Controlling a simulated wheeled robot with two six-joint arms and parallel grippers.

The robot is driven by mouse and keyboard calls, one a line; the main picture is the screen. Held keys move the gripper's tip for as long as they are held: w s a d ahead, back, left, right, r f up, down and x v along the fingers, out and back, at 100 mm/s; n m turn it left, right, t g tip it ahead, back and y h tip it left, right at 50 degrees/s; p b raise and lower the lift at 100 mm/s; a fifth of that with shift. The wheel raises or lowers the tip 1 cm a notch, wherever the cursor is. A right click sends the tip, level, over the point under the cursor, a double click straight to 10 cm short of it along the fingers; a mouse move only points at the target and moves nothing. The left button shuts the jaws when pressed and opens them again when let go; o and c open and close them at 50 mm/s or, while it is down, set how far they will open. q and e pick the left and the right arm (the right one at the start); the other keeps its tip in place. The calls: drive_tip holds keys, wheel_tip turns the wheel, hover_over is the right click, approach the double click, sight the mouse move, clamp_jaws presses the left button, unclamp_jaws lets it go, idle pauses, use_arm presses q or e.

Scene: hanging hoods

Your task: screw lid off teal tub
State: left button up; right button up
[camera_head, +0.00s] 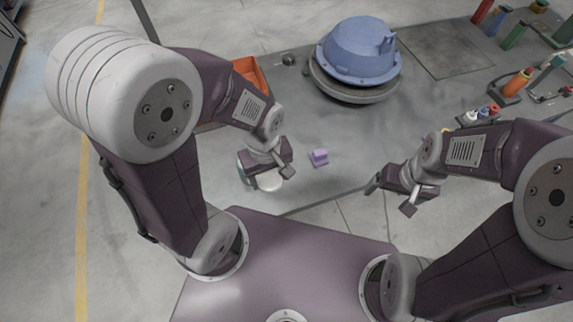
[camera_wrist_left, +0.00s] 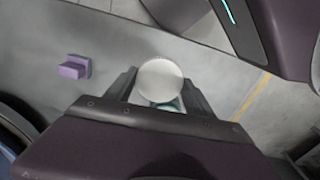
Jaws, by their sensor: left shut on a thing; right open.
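The teal tub (camera_head: 244,168) stands near the front edge of the grey work surface, partly hidden by my left gripper (camera_head: 268,173). Its round white lid (camera_head: 269,182) sits between the left fingers, which are shut on it. In the left wrist view the lid (camera_wrist_left: 160,79) is between the two dark fingers, and a bit of the teal tub (camera_wrist_left: 173,104) shows below it. I cannot tell whether lid and tub are apart. My right gripper (camera_head: 390,194) is open and empty, off to the right near the front edge.
A small purple block (camera_head: 319,157) lies right of the tub. A large blue hood (camera_head: 359,50) on a round grey base stands behind. An orange bin (camera_head: 250,74) is at back left. Bottles and tools (camera_head: 516,83) line the right side.

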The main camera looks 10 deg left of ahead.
use_arm(q)
drive_tip(key=shift+w+d+p, duration=0.1)
drive_tip(key=shift+w+p, duration=0.45)
drive_tip(key=shift+p, duration=0.2)
drive_tip(key=w+f, duration=0.2)
drive_tip(key=w, duration=0.1)
drive_tip(key=w+d+f, duration=0.1)
drive_tip(key=w+f, duration=0.1)
drive_tip(key=w, duration=0.1)
drive_tip(key=w+d+f, duration=0.1)
drive_tip(key=w+f, duration=0.1)
drive_tip(key=w, duration=0.1)
drive_tip(key=shift+w+d+f+b, duration=0.15)
drive_tip(key=shift+w+f+b, duration=0.15)
drive_tip(key=shift+w+f, duration=0.1)
wheel_tip(320, 180, down, 4)
drive_tip(key=shift+r, duration=0.2)
drive_tip(key=shift+f, duration=0.2)
use_arm(e)
drive_tip(key=shift+r, duration=0.7)
use_arm(q)
drive_tip(key=o, duration=1.5)
drive_tip(key=shift+f, duration=0.1)
drive_tip(key=shift+o, duration=0.2)
use_arm(e)
drive_tip(key=shift+d+f, duration=0.1)
